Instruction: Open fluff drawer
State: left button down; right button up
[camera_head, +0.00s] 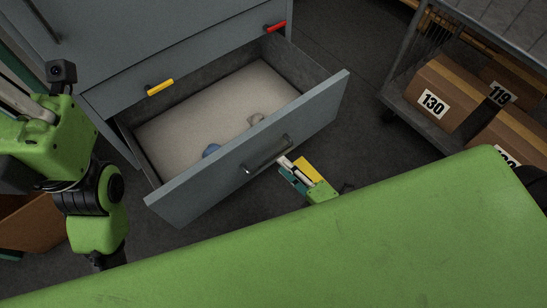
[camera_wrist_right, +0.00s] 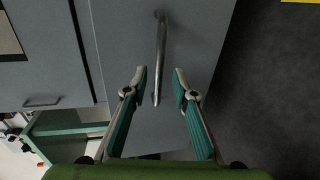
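The grey drawer (camera_head: 250,150) is pulled well out of the cabinet in the head view. The metal bar handle (camera_head: 268,155) is on the drawer's front; in the right wrist view the handle (camera_wrist_right: 161,60) stands between and beyond the fingers. My right gripper (camera_head: 286,161) is close to the handle; in the wrist view the gripper (camera_wrist_right: 160,82) has its fingertips apart with nothing held. My left arm is at the left; its gripper does not show.
Dark floor (camera_head: 340,45) is free between cabinet and cart.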

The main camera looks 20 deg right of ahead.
aim_at(273, 155)
jog(key=b+x, duration=0.1)
jog(key=x, duration=0.5)
jog(key=shift+w, duration=0.15)
jog(key=shift+c, duration=0.3)
grip_shut()
